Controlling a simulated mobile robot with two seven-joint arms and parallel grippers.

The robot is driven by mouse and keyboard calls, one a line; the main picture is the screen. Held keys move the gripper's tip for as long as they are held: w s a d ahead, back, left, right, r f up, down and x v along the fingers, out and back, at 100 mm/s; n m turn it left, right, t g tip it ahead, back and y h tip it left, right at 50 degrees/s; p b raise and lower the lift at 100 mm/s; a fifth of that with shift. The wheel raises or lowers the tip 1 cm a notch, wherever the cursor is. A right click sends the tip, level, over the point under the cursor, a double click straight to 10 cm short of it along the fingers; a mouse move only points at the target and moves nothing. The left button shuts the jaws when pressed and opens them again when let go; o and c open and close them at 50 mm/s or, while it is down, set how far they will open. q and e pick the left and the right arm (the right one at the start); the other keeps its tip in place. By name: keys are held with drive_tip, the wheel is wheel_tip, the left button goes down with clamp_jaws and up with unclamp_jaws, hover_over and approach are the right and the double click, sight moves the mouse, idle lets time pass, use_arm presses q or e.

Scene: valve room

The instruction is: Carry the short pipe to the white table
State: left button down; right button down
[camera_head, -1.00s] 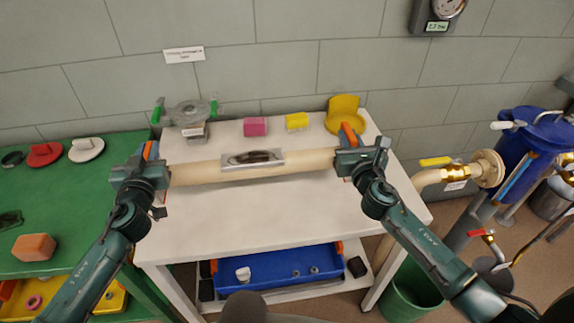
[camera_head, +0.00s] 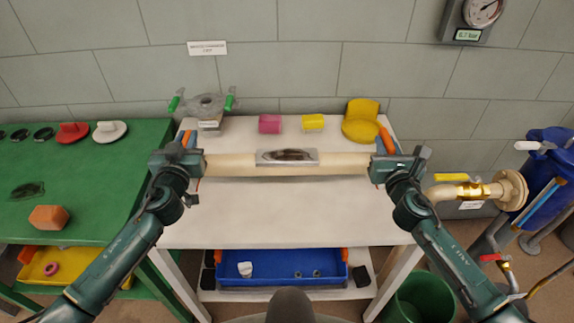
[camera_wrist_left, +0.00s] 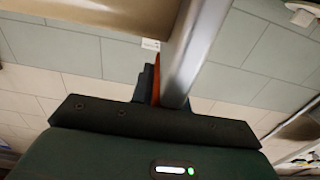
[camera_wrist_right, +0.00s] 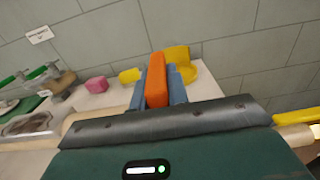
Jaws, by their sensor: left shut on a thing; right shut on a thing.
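The short pipe (camera_head: 225,164) is beige with a grey metal plate (camera_head: 287,157) holding a dark opening at its middle. It lies level across the picture, in front of the wall, over the white table (camera_head: 290,215). My left gripper (camera_head: 187,150) is shut on its left end and my right gripper (camera_head: 387,150) on its right end. I cannot tell whether the pipe touches the tabletop. The right wrist view shows part of the pipe (camera_wrist_right: 85,118) beside the fingers and the tabletop beyond.
On the table's back stand a grey flanged part with green handles (camera_head: 208,106), a pink block (camera_head: 269,124), a yellow block (camera_head: 312,122) and a yellow rounded part (camera_head: 361,122). A green bench (camera_head: 90,185) adjoins left. Piping (camera_head: 460,190) and a green bin (camera_head: 420,298) stand right.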

idle(0.5)
